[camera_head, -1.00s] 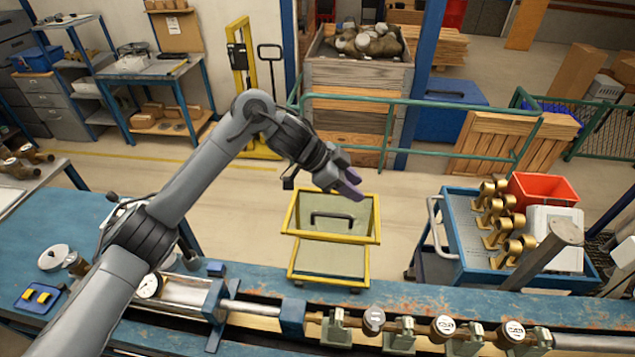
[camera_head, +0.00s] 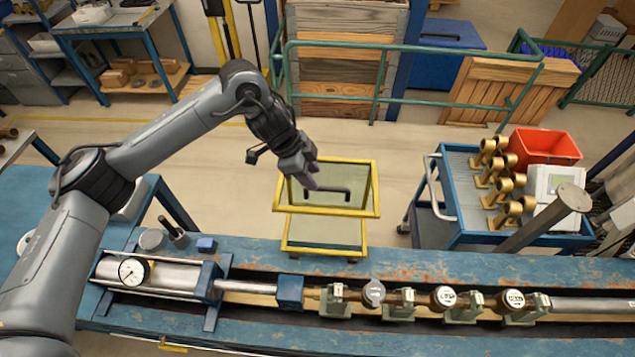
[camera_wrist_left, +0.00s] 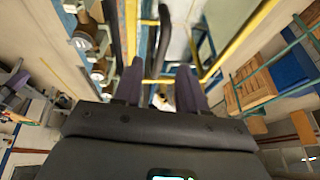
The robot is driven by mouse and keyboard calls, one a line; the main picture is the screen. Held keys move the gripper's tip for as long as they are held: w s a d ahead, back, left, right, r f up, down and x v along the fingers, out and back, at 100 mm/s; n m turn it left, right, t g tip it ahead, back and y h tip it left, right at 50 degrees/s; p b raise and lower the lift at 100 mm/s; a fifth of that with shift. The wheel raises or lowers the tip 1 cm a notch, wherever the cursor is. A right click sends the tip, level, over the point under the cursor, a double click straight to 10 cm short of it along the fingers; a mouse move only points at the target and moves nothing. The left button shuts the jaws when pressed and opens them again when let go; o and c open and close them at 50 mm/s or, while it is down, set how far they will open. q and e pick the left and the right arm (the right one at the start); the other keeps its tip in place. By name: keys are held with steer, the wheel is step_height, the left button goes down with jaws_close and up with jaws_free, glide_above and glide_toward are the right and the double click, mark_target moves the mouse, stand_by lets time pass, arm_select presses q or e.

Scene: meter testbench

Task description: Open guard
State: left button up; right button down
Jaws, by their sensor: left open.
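The guard (camera_head: 376,187) is a clear panel in a yellow frame, standing behind the bench's far edge in the head view. A black bar handle (camera_head: 338,190) sits on its upper part. My left gripper (camera_head: 311,182) is over the upper left of the guard, pointing down, with its fingertips overlapping the left end of the handle in the picture. I cannot tell whether they touch. In the left wrist view the purple fingers (camera_wrist_left: 160,88) are apart, with the yellow frame (camera_wrist_left: 243,40) beyond them. My right gripper is not in view.
The blue bench (camera_head: 420,265) carries a row of meters (camera_head: 444,296) in clamps and a dial gauge (camera_head: 133,271). A blue trolley (camera_head: 455,200) with brass fittings and a red bin (camera_head: 545,147) stands to the right. A green railing (camera_head: 430,48) runs behind the guard.

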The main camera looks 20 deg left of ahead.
mark_target(321, 187)
arm_select(q)
steer(key=shift+p+x, duration=0.35)
steer(key=shift+x, duration=2)
jaws_close()
